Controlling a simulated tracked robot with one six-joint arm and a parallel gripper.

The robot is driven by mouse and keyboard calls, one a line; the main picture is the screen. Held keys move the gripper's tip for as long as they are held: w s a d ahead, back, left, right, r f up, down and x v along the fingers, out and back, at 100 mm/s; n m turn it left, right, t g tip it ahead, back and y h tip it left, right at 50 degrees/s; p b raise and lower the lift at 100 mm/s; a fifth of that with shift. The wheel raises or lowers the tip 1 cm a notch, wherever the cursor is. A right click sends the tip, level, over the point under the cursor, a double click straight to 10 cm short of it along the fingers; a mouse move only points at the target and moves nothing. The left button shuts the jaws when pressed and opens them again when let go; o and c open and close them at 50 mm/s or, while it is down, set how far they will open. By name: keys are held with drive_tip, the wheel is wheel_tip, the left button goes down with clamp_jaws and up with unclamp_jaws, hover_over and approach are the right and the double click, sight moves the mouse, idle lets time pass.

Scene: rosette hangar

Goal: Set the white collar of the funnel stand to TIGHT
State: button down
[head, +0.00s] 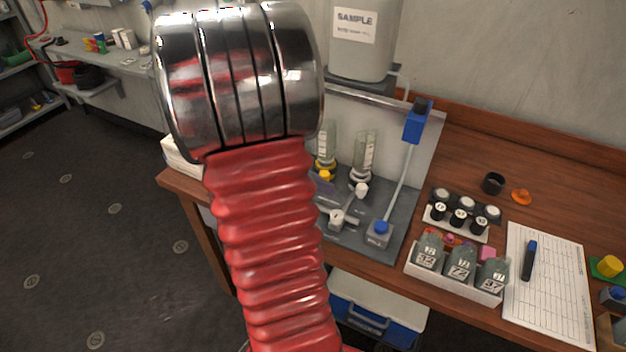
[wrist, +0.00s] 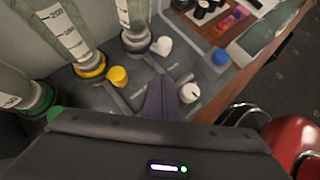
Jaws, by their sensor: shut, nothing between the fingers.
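The funnel stand is a grey panel and base (head: 395,232) on the wooden bench, holding upright graduated clear cylinders. The white collar (wrist: 136,40) sits at the foot of one cylinder, with a white knob (wrist: 162,46) at its side; the knob also shows in the head view (head: 361,190). Any TIGHT marking is too small to read. My gripper (wrist: 161,88) is shut and empty, over the grey base in the wrist view, below the white collar and left of a white dial (wrist: 189,92).
Yellow (wrist: 90,66) and green (wrist: 40,100) collars hold neighbouring cylinders; a yellow knob (wrist: 118,76) sticks out near my fingers. A blue-capped block (head: 379,233) stands at the base's front right. A bottle rack (head: 453,283) and a written sheet (head: 550,285) lie further right.

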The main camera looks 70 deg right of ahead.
drive_tip(key=s+d, duration=0.1)
drive_tip(key=s+d+f, duration=0.1)
drive_tip(key=shift+s+f, duration=0.1)
drive_tip(key=shift+s, duration=0.2)
drive_tip(key=shift+s+d, duration=0.6)
drive_tip(key=shift+s, duration=0.1)
